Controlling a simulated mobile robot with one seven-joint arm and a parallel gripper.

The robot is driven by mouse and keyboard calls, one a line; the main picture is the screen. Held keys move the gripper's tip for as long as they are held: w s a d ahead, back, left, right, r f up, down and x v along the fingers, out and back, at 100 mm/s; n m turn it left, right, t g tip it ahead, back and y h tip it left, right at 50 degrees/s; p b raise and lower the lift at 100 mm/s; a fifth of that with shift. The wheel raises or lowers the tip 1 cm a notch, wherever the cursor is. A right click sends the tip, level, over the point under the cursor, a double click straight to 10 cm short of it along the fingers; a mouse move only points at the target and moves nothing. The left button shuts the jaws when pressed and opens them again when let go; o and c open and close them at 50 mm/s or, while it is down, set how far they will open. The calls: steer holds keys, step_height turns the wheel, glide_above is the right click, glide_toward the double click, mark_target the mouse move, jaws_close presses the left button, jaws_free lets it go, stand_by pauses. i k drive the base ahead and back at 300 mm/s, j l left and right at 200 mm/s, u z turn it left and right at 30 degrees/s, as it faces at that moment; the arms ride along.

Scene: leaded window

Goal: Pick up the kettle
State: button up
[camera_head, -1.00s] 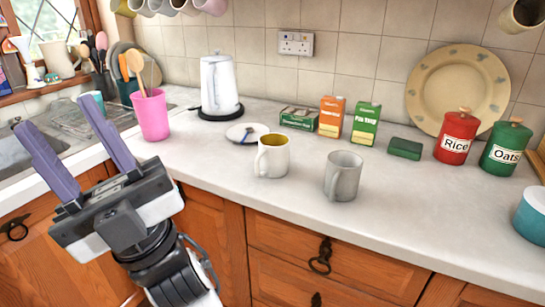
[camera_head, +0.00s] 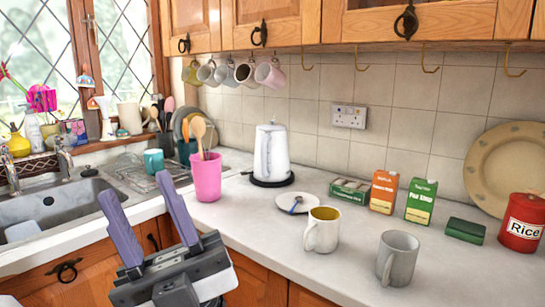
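The kettle's handle cannot be clearly made out.
A pink cup with wooden spoons (camera_head: 206,178) stands left of the kettle. A saucer (camera_head: 297,202), a white mug (camera_head: 322,230) and a grey mug (camera_head: 398,257) stand in front and to the right. Several mugs hang under the cupboard (camera_head: 293,24). The sink (camera_head: 52,207) is left.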

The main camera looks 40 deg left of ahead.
mark_target(271, 162)
steer(key=j+z, duration=0.1)
steer(key=j, duration=0.55)
steer(key=j+z, duration=0.15)
steer(key=j, duration=0.45)
steer(key=k+j+z, duration=0.1)
steer(key=j, duration=0.55)
steer(key=k+j+z, duration=0.15)
steer(key=j, duration=0.45)
steer(key=i+j, duration=0.2)
steer(key=i, duration=0.3)
steer(key=i+j, duration=0.25)
steer(key=i, duration=0.2)
